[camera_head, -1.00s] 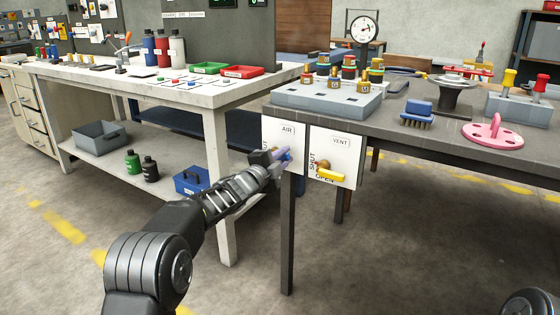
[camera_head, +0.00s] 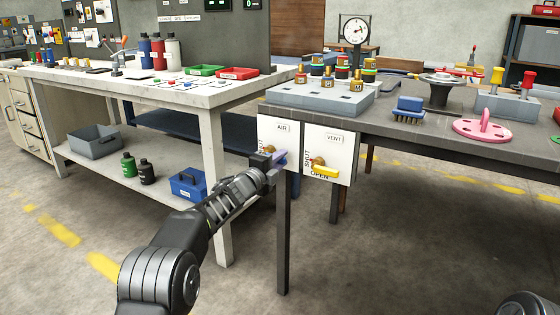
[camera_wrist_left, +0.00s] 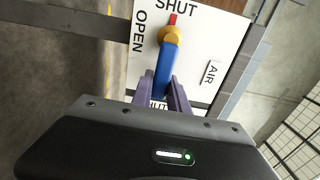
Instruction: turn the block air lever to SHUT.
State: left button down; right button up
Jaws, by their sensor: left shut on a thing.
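The white AIR panel (camera_head: 293,141) hangs at the left front corner of the dark table. Its blue lever (camera_wrist_left: 168,62) runs from a brass hub (camera_wrist_left: 172,34) down between the purple fingers of my left gripper (camera_wrist_left: 170,94). The gripper is closed on the lever's outer part. In the wrist view a red mark (camera_wrist_left: 173,19) lies on the opposite side of the hub, by the word SHUT; OPEN is at left and AIR at right. My right gripper is not seen.
The VENT panel (camera_head: 343,155) with a yellow lever (camera_head: 325,172) is just right of the AIR panel. A table leg (camera_head: 283,235) stands beneath the gripper. The pale workbench (camera_head: 215,97) is to the left, with a blue toolbox (camera_head: 188,184) on its shelf.

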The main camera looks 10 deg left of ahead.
pick_arm(q)
jog(key=c, duration=1.3)
grip_release()
jog(key=v, duration=0.7)
jog(key=shift+s+a, duration=0.1)
jog(key=shift+s, duration=0.25)
